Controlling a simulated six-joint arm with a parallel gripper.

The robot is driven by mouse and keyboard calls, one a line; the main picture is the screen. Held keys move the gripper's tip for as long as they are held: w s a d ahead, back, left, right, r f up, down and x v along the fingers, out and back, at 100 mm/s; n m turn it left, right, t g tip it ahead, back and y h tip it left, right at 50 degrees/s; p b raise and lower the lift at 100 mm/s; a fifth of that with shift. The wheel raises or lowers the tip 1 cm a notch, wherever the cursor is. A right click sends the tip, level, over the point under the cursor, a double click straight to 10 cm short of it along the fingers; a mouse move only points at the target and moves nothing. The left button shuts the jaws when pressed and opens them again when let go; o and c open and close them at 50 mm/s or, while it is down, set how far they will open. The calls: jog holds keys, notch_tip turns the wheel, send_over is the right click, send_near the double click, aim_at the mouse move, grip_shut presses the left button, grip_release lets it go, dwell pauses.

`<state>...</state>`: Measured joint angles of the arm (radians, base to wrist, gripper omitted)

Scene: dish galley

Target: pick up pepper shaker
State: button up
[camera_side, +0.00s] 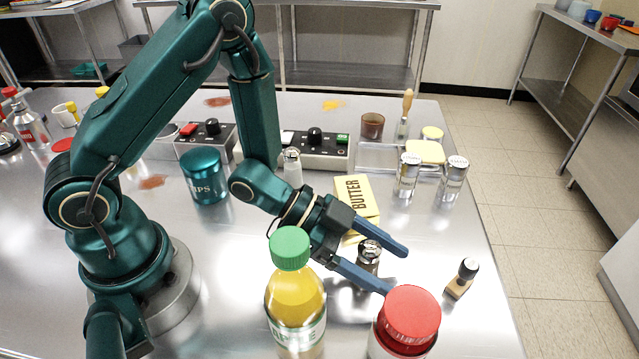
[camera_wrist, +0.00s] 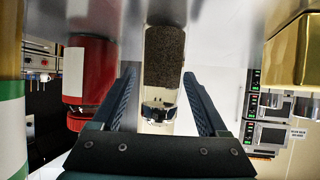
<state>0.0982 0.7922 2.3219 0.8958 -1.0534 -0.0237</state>
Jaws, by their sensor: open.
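The pepper shaker (camera_side: 369,256) is a small clear cylinder with dark grains and a metal cap. It stands on the steel table in the side view. My gripper (camera_side: 396,270) is open, its two blue fingers low on either side of the shaker. In the wrist view the shaker (camera_wrist: 165,58) appears upside down between the open fingers (camera_wrist: 160,76), with visible gaps on both sides.
A green-capped juice bottle (camera_side: 295,305) and a red-lidded bottle (camera_side: 408,322) stand close on the near side. A butter pack (camera_side: 356,200) is just behind. A wooden stamp (camera_side: 461,280) stands to the right. Two clear shakers (camera_side: 407,176) (camera_side: 453,182) stand farther back.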

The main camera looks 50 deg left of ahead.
grip_shut()
jog(key=shift+r, duration=0.1)
dwell(0.3)
